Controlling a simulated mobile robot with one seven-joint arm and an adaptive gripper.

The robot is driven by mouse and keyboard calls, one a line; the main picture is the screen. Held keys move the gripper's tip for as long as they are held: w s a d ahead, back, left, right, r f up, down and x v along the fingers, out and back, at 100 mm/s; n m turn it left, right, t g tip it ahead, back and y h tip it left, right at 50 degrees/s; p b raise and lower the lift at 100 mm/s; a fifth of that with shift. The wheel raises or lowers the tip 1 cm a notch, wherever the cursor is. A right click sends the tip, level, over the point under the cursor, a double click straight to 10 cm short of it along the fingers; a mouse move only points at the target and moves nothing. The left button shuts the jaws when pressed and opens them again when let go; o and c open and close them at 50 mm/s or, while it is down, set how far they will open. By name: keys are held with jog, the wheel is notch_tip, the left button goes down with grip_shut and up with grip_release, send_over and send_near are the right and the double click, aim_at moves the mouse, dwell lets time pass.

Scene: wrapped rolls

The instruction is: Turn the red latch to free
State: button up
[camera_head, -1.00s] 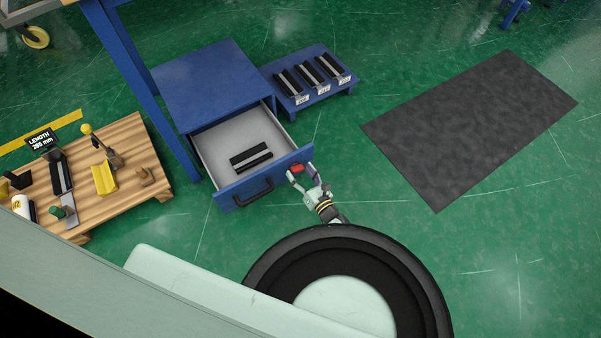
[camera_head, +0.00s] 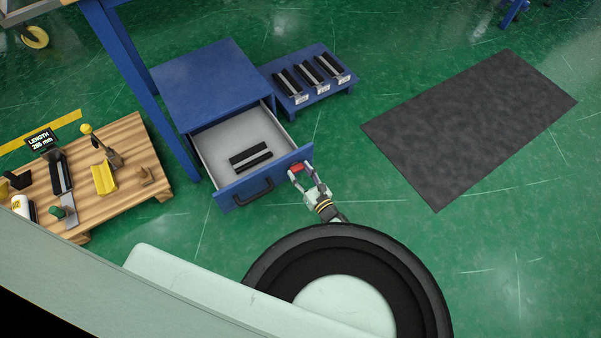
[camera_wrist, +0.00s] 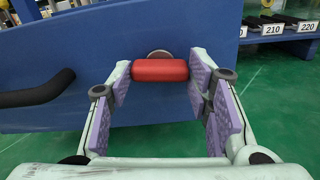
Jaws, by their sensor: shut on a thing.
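The red latch (camera_head: 296,168) is on the right end of the blue drawer front (camera_head: 240,190). In the wrist view the latch (camera_wrist: 160,70) is a red bar lying level across a round grey pivot on the blue panel. My gripper (camera_head: 306,178) is at the latch, with one purple-padded finger at each end of the bar. In the wrist view my gripper (camera_wrist: 160,85) is shut on the latch, its fingertips reaching the bar's ends. Most of the pivot is hidden behind the bar.
The drawer stands open, with black pieces (camera_head: 250,156) inside and a dark handle (camera_head: 254,192) on its front. A blue rack (camera_head: 318,98) stands behind. A wooden bench (camera_head: 125,140) is at left. A dark mat (camera_head: 470,125) lies on clear green floor.

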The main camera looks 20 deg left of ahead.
jog(key=shift+n, duration=0.9)
jog(key=o, duration=1.1)
jog(key=shift+o, duration=0.2)
